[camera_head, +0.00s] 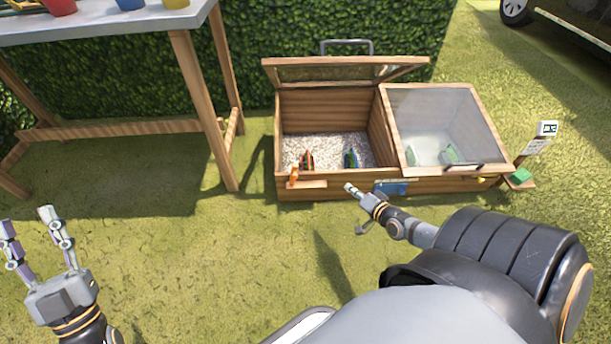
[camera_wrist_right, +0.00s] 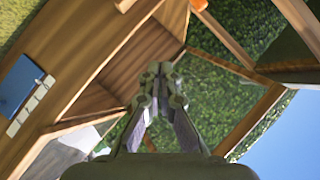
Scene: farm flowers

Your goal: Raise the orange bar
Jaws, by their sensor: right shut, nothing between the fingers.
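A small orange bar (camera_head: 294,173) stands upright at the front left of the wooden cold frame (camera_head: 240,187), by a small wooden ledge. An orange piece (camera_wrist_right: 215,4) is cut off by the top edge of the right wrist view; I cannot tell if it is the same bar. My right gripper (camera_head: 349,187) is shut and empty in front of the frame's front wall, to the right of the orange bar and apart from it. It also shows in the wrist view (camera_wrist_right: 160,75). My left gripper (camera_head: 28,218) is open and empty over the grass at the left.
The cold frame's left lid (camera_head: 345,70) is raised; its right glazed lid (camera_head: 445,120) is down. A blue plate (camera_head: 391,188) is on the front wall. A table (camera_head: 110,22) stands at the upper left, a hedge behind. Grass in front is clear.

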